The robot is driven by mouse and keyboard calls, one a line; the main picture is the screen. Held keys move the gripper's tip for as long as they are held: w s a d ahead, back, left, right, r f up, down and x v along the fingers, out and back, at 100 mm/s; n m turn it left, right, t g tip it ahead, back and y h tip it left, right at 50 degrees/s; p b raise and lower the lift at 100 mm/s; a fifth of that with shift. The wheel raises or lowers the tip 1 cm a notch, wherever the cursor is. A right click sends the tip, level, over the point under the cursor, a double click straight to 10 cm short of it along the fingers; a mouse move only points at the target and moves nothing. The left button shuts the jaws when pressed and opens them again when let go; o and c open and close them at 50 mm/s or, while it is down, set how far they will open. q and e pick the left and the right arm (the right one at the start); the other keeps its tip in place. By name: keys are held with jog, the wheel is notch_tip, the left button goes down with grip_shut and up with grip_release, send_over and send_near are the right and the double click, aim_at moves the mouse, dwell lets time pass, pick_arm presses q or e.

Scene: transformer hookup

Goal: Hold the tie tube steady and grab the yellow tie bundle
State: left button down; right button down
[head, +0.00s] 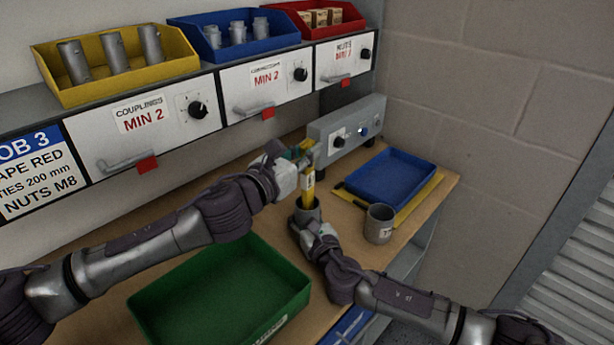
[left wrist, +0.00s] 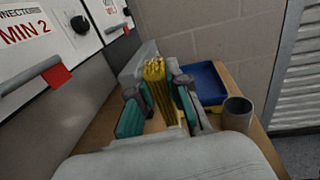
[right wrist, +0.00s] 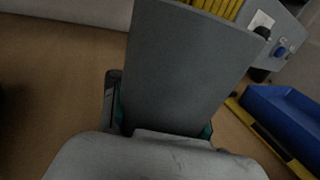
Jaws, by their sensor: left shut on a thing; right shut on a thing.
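The yellow tie bundle (head: 308,192) stands upright, its lower end in the mouth of the grey tie tube (head: 305,215). My left gripper (head: 299,166) is shut on the bundle's upper part. In the left wrist view the bundle (left wrist: 158,92) sits between the teal-padded fingers of the left gripper (left wrist: 162,112). My right gripper (head: 312,233) is shut on the tube low at its near side. In the right wrist view the tube (right wrist: 182,72) fills the right gripper (right wrist: 160,122), with yellow ties (right wrist: 222,6) at its rim. The tube's base is hidden.
A grey box with a knob (head: 346,132) stands at the back. A green bin (head: 220,296) is in front.

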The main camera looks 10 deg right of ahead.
pick_arm(q)
notch_tip(320, 180, up, 10)
jog(key=shift+r, duration=0.1)
pick_arm(e)
jog(key=shift+c, duration=2.4)
grip_release()
